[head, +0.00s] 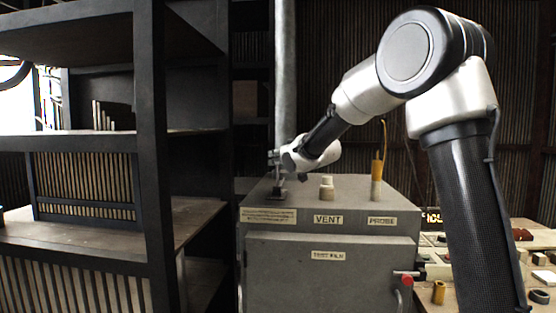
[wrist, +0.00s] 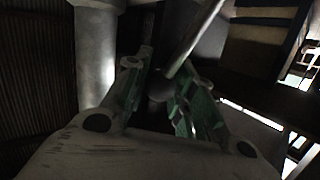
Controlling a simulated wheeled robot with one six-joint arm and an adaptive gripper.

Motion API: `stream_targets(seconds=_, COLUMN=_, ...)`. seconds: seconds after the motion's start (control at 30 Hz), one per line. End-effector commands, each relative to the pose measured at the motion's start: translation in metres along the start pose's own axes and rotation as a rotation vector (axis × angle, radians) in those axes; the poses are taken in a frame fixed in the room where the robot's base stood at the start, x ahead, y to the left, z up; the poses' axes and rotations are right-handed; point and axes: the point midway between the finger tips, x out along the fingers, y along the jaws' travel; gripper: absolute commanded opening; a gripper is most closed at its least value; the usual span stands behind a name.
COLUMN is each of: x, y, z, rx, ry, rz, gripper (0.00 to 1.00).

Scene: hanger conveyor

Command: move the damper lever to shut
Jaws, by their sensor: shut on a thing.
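The damper lever (head: 279,184) stands on a dark base at the left of the grey cabinet's top, and only its lower part shows in the head view. In the wrist view the lever (wrist: 196,38) is a pale rod running down to a dark rounded knob between the green finger pads. My gripper (head: 276,158) reaches in from the right and is shut on the lever. In the wrist view the fingers (wrist: 165,86) lie on either side of the knob. The lever's exact angle and its markings cannot be read.
The grey cabinet (head: 325,279) also carries a pale vent knob (head: 327,187) and a yellow-topped probe (head: 377,171). A vertical pipe (head: 285,70) rises just behind the lever. Dark shelving (head: 150,150) stands close at left. A cluttered table (head: 520,245) is at right.

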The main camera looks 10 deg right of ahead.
Motion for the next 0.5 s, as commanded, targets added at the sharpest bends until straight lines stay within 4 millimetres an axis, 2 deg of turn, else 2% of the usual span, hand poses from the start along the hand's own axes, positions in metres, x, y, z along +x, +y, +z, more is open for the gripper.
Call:
stream_targets(seconds=0.07, x=-0.0003, y=0.0031, z=0.0026, rx=0.003, ry=-0.005, rz=0.005, gripper=0.0)
stream_targets(seconds=0.1, x=-0.0003, y=0.0032, z=0.0027, rx=0.003, ry=-0.005, rz=0.006, gripper=0.3)
stream_targets(seconds=0.2, x=-0.0002, y=0.0028, z=0.0026, rx=0.002, ry=-0.005, rz=0.005, gripper=0.49)
stream_targets(seconds=0.5, x=-0.0006, y=0.0011, z=0.0013, rx=0.001, ry=-0.003, rz=0.002, gripper=0.49)
